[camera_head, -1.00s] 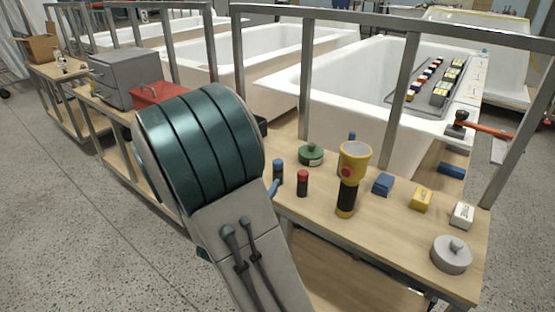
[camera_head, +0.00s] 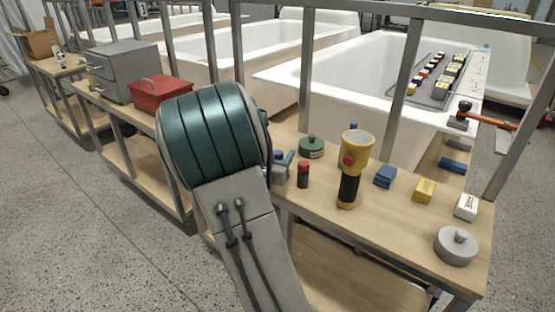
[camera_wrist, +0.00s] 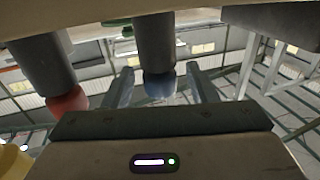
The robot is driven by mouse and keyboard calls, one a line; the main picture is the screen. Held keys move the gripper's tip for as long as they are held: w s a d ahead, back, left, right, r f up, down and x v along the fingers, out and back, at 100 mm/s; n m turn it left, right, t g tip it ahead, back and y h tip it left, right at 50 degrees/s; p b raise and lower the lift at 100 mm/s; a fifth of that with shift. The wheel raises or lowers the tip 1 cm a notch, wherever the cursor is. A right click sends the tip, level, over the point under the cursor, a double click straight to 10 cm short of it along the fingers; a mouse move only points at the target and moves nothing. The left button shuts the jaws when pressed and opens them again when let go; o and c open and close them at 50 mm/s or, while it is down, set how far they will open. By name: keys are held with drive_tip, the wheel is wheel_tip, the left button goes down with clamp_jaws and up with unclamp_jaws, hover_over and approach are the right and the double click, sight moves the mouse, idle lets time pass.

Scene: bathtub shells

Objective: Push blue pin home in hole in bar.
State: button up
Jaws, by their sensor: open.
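A dark upright cylinder with a blue top (camera_head: 278,156), perhaps the blue pin, stands on the wooden bench, mostly hidden by my gripper in the head view. My gripper (camera_head: 282,172) is at it, beside a similar red-topped cylinder (camera_head: 303,168). In the wrist view the blue end (camera_wrist: 160,86) lies between the two separated fingers of my gripper (camera_wrist: 162,92); I cannot tell whether they touch it. The red end (camera_wrist: 67,103) is to the left, outside the fingers. I cannot pick out a bar with a hole.
A yellow-and-black flashlight (camera_head: 349,186) stands to the right, a green round object (camera_head: 311,147) behind. Blue (camera_head: 385,177), yellow (camera_head: 424,190) and white (camera_head: 466,207) blocks and a grey lidded disc (camera_head: 456,246) lie further right. Metal posts (camera_head: 400,90) rise behind the bench.

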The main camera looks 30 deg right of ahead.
drive_tip(key=c, duration=1)
